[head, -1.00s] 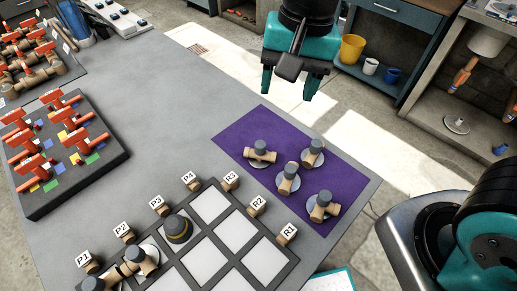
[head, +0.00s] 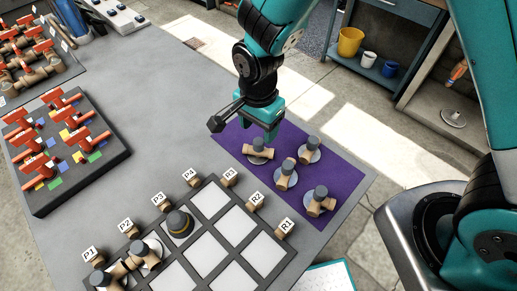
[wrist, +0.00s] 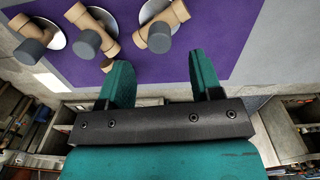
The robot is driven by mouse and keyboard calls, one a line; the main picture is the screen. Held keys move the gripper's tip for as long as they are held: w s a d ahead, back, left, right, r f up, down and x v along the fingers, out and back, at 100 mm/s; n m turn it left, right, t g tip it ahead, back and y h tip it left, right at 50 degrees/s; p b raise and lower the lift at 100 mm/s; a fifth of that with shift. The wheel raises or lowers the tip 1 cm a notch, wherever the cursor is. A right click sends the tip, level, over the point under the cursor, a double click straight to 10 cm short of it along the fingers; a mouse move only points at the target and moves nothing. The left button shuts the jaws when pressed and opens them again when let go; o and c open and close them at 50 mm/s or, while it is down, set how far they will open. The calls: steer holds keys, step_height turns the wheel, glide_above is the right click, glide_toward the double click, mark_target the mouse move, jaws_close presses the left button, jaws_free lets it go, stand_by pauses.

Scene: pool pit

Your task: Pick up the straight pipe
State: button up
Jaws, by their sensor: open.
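Several tan pipe pieces with grey knobs sit on pale discs on the purple mat (head: 345,180). The one at the mat's far left (head: 258,152) looks like a straight pipe lying sideways; which pieces are straight is hard to tell. Others are at the back right (head: 309,150), the middle (head: 285,178) and the front right (head: 320,202). My gripper (head: 265,132) is just above and behind the far-left piece, pointing down.
A dark grid tray (head: 215,185) with pale cells and labelled posts lies in front of the mat. A dark block with red-handled valves (head: 70,150) is at left. The grey table between is clear.

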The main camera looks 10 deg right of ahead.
mark_target(258, 141)
steer(key=shift+s+a+f+p, duration=0.1)
steer(key=shift+f+p, duration=0.3)
steer(key=shift+f, duration=1)
steer(key=shift+s+f+p, duration=0.1)
steer(key=shift+f+p, duration=0.3)
steer(key=shift+f, duration=1)
jaws_close()
